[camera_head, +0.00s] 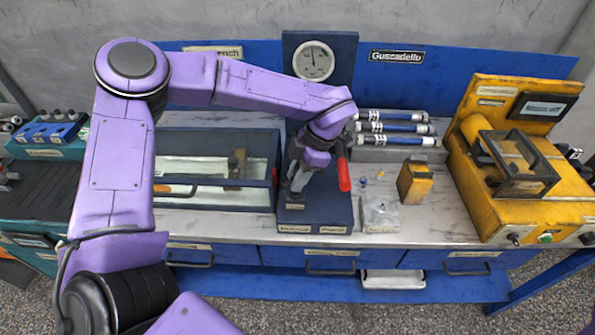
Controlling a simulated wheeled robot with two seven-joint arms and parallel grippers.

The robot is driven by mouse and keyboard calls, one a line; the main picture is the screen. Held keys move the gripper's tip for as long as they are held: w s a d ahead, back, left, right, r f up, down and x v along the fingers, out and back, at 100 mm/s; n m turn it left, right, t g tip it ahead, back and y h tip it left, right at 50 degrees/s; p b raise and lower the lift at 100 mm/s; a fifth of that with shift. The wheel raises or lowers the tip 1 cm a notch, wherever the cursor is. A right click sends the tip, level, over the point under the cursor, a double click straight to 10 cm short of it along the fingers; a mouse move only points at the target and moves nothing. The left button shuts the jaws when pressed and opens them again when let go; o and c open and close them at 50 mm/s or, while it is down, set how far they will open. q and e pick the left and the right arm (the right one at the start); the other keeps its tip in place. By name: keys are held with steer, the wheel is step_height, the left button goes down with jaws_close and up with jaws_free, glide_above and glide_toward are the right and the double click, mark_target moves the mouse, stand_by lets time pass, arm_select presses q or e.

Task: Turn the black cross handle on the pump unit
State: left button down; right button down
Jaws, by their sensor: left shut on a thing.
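The pump unit is a dark blue block (318,217) at the middle of the bench, with a tall back panel carrying a round gauge (313,61). My purple left arm reaches over from the left and its gripper (294,193) points down onto the pump unit. The left gripper is shut on the black cross handle, which is mostly hidden behind the fingers and wrist. A lever with a red grip (343,174) hangs at the unit's right side, close to my wrist. My right gripper is not in view.
A blue open box (215,202) with tools stands left of the unit. To its right are a rack with blue-and-white cylinders (395,127), a grey plate (380,214), a yellow block (415,184) and a large yellow machine (487,200). Some bench top between them is clear.

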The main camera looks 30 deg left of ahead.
arm_select(q)
steer(key=shift+n+h, duration=0.3)
steer(key=shift+n, duration=0.7)
steer(key=n, duration=0.2)
steer(key=shift+w+a+n+g+h, duration=0.1)
steer(key=shift+n+g+h, duration=0.3)
steer(key=n+h+b, duration=0.1)
steer(key=n, duration=0.2)
steer(key=shift+a, duration=0.1)
steer(key=shift+n+h+b, duration=0.5)
steer(key=shift+n+h, duration=0.1)
steer(key=shift+n, duration=1)
steer(key=c, duration=0.9)
jaws_free()
steer(key=shift+o, duration=0.2)
